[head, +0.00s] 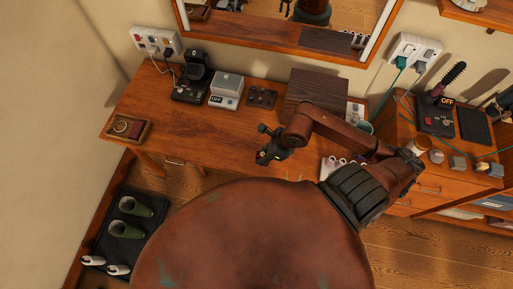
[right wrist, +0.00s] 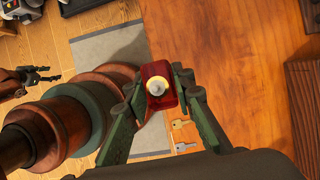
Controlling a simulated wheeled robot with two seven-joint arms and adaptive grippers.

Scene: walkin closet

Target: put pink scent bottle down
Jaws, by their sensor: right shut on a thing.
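My right gripper (head: 266,156) is over the front middle part of the wooden desk (head: 160,95). In the right wrist view its fingers (right wrist: 157,98) are shut on the sides of a small red-pink bottle (right wrist: 157,70) with a round gold and white top. The bottle's top faces the camera, and its underside is hidden, so I cannot tell whether it touches the desk. In the head view the bottle is hardly distinguishable. A dark gripper, apparently my left one (right wrist: 45,75), shows at the left of the right wrist view; its finger opening is unclear.
A wooden tray (head: 114,136) lies at the desk's left end. A black device (head: 190,92), a white-topped box (head: 227,86) and a dark brown box (head: 312,90) stand along the back. Two keys (right wrist: 181,124) lie near the bottle. The desk's left middle is clear.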

